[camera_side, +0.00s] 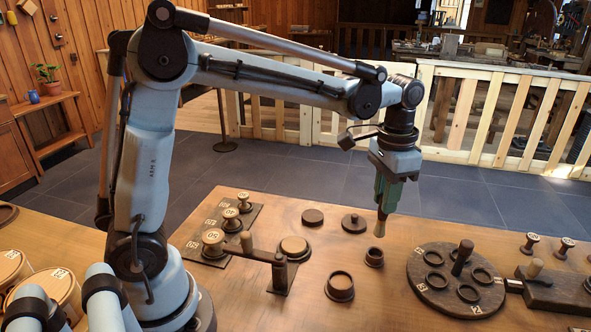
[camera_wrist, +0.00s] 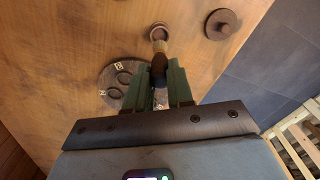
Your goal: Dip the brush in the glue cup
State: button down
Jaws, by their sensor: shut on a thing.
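My gripper (camera_side: 384,203) is shut on the brush (camera_side: 380,229), which hangs bristles down with its pale tip showing below the fingers. The small dark round cup (camera_side: 374,259), which looks like the glue cup, stands on the table just below the brush tip. In the side view a small gap shows between tip and cup rim. In the wrist view my gripper (camera_wrist: 160,90) holds the brush (camera_wrist: 162,62) between green fingers, its tip overlapping the near edge of the cup (camera_wrist: 159,31). The cup's contents are not clear.
A larger open cup (camera_side: 340,288) stands front left of the small cup. A knobbed lid (camera_side: 353,224) and a flat disc (camera_side: 313,217) lie behind. A round board with rings (camera_side: 424,289) is at the right, a spool rack (camera_side: 258,213) at the left.

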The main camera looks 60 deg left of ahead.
dwell(0.3)
jog(key=s+d+r, duration=0.2)
jog(key=s+d, duration=0.1)
jog(key=s, duration=0.8)
notch_tip(320, 180, down, 6)
jog(key=shift+a, duration=0.25)
jog(key=shift+f, duration=0.65)
dwell(1.9)
jog(key=shift+r, duration=0.1)
notch_tip(320, 180, up, 7)
dwell(0.9)
dwell(0.3)
